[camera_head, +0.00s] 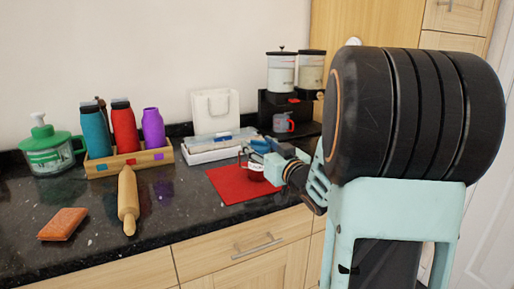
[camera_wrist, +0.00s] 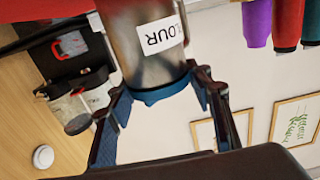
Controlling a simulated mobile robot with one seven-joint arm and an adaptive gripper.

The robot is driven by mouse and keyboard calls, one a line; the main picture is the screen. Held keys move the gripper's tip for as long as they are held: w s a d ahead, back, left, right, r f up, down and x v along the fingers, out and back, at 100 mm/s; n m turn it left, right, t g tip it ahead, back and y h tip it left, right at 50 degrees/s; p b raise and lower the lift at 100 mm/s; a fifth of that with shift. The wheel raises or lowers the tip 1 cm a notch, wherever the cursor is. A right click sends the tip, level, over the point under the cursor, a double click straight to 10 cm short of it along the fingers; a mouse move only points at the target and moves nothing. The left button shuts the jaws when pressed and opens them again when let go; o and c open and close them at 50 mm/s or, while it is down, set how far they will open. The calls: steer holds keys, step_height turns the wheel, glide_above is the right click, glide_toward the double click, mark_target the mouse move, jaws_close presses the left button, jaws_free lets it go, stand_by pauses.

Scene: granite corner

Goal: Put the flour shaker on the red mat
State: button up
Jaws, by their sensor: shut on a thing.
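The flour shaker (camera_wrist: 148,48) is a metal cylinder with a white label, of which "LOUR" shows, and a blue band at one end. My gripper (camera_wrist: 158,84) is shut on it, one finger on each side. In the head view the shaker (camera_head: 256,173) appears over the back right part of the red mat (camera_head: 232,187), partly hidden by my gripper (camera_head: 266,160). The mat lies flat on the dark counter and also shows behind the shaker in the wrist view (camera_wrist: 210,18). I cannot tell whether the shaker touches the mat.
A wooden tray (camera_head: 131,163) with several bottles, a rolling pin (camera_head: 128,201), a brown block (camera_head: 63,224) and a green-lidded jar (camera_head: 50,152) stand left. Behind the mat are stacked boxes (camera_head: 208,153), a white bag (camera_head: 215,112) and a coffee machine (camera_head: 290,105). The mat's front left is clear.

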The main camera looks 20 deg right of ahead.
steer(key=shift+f, duration=0.15)
steer(key=o, duration=1.7)
steer(key=shift+s+r, duration=0.15)
steer(key=shift+r, duration=0.1)
steer(key=s, duration=0.6)
steer(key=s+p, duration=0.1)
steer(key=s, duration=0.4)
steer(key=shift+s+d+f, duration=0.1)
steer(key=shift+s+d, duration=0.1)
steer(key=shift+s, duration=0.2)
steer(key=shift+d, duration=0.1)
